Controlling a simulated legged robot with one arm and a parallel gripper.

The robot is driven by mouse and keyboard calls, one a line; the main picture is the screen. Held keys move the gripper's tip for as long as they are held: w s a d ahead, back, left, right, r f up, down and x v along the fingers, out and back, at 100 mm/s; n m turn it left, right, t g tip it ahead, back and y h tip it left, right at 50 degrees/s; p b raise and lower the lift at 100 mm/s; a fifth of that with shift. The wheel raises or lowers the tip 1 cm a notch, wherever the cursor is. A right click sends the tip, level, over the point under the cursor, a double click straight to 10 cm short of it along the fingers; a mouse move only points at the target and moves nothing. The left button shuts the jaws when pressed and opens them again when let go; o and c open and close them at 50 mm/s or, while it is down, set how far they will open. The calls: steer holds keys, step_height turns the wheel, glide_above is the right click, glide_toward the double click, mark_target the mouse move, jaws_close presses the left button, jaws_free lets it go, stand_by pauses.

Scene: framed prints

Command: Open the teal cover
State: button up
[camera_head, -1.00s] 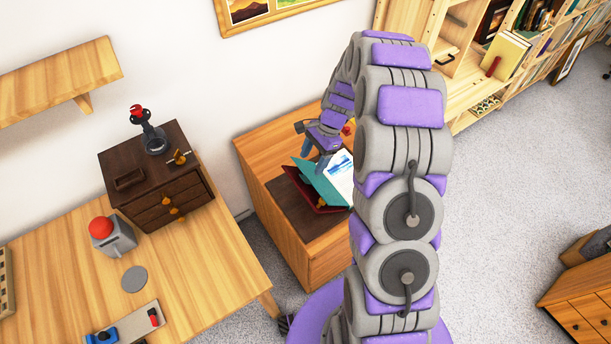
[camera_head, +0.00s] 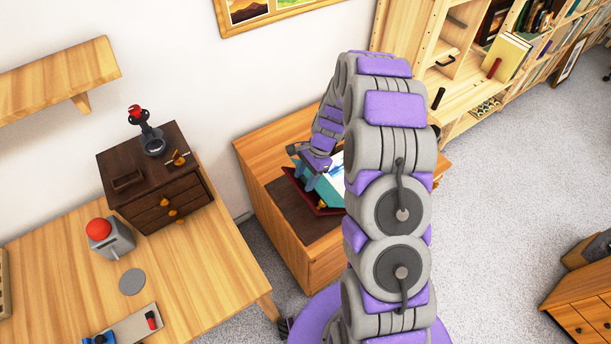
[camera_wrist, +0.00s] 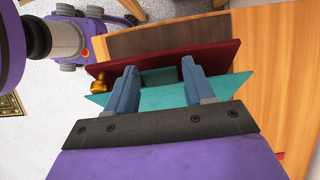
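The teal cover (camera_head: 327,188) is part of a book-like thing on the wooden cabinet. It looks tilted up above a dark red board (camera_head: 330,211), with a white and blue page (camera_head: 337,164) behind it. My gripper (camera_head: 308,182) is at the cover's left end. In the wrist view my gripper (camera_wrist: 158,72) is open, its two blue-grey fingers wide apart. The teal cover (camera_wrist: 228,86) runs behind and between the fingers, with the red board (camera_wrist: 216,58) just beyond. I cannot tell whether the fingers touch the cover. My arm hides its right side.
The wooden cabinet (camera_head: 258,166) has a dark brown top panel (camera_head: 304,222). A brass knob (camera_wrist: 98,83) sits beside the red board. To the left is a table (camera_head: 210,265) with a dark drawer box (camera_head: 150,165) and a red-button device (camera_head: 105,236). A bookshelf (camera_head: 455,90) stands at the right.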

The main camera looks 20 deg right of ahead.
jaws_close()
stand_by(0.3)
steer(key=shift+w+d+r+y+p, duration=0.2)
steer(key=shift+d+r+y+p, duration=0.1)
steer(key=shift+d+r+p, duration=0.15)
steer(key=shift+w+d+r+g+y+p, duration=0.2)
steer(key=shift+d+r+y+p, duration=0.15)
steer(key=shift+d, duration=0.25)
steer(key=shift+w+d+r+g+y+p, duration=0.2)
steer(key=shift+d+y+p, duration=0.2)
steer(key=shift+d, duration=0.15)
steer(key=shift+w+d+r+g+y+p, duration=0.2)
steer(key=shift+d+y, duration=0.25)
steer(key=shift+d, duration=0.15)
steer(key=shift+w+d+r+g+y+p, duration=0.1)
steer(key=shift+w+d+r+y+p, duration=0.05)
steer(key=shift+d+y, duration=0.4)
steer(key=shift+w+d+r+g+y+p, duration=0.1)
steer(key=shift+w+d+r+y+p, duration=0.2)
steer(key=shift+d, duration=0.4)
steer(key=shift+s+f, duration=0.1)
steer(key=shift+s, duration=0.05)
